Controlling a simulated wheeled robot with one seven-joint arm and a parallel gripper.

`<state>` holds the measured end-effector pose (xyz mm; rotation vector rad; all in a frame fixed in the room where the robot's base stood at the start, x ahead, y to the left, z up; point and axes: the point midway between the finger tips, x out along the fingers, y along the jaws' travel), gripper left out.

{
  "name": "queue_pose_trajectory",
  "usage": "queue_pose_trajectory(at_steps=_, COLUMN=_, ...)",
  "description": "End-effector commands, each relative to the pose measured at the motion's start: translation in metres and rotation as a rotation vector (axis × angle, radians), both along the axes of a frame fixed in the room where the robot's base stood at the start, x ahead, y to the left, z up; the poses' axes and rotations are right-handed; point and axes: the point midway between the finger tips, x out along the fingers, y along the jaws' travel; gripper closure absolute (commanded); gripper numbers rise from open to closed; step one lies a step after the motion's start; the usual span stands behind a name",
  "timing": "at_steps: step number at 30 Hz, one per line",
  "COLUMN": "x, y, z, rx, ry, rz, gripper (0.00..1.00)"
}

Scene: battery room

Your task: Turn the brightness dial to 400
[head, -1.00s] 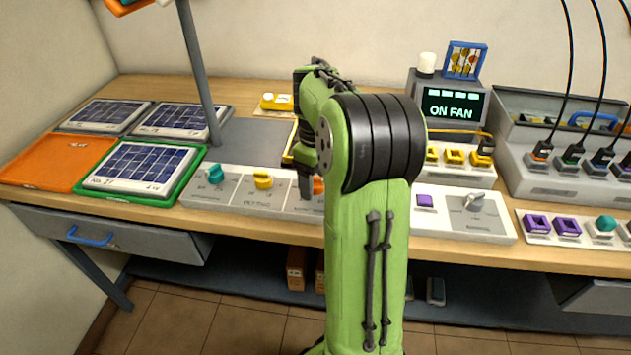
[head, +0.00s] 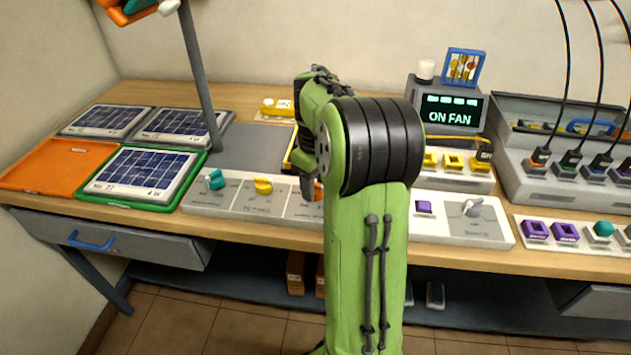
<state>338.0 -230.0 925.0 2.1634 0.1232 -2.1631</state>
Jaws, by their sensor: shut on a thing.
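A grey dial panel (head: 236,198) lies along the front of the bench. It carries a teal dial (head: 215,180), a yellow dial (head: 263,185) and an orange dial (head: 319,190), which is partly hidden by my arm. My gripper (head: 307,193) points down at the orange dial and is shut on it. The fingertips are small and partly covered by my arm. I cannot read the labels or scale on the panel, so I cannot tell which dial is marked brightness or its value.
Solar panels (head: 145,174) and an orange tray (head: 50,164) lie at the left. A lamp post (head: 200,80) rises behind the dial panel. A display reading ON FAN (head: 452,108), a grey knob (head: 472,207) and a cabled box (head: 550,170) stand at the right.

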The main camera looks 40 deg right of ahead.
Motion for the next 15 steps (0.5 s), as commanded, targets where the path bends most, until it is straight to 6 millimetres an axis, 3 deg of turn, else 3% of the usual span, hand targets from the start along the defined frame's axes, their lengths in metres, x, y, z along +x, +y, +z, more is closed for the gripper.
queue_pose_trajectory(at_steps=15, x=0.0001, y=0.0003, z=0.0024, rx=0.0, ry=0.001, rz=-0.471, gripper=0.87)
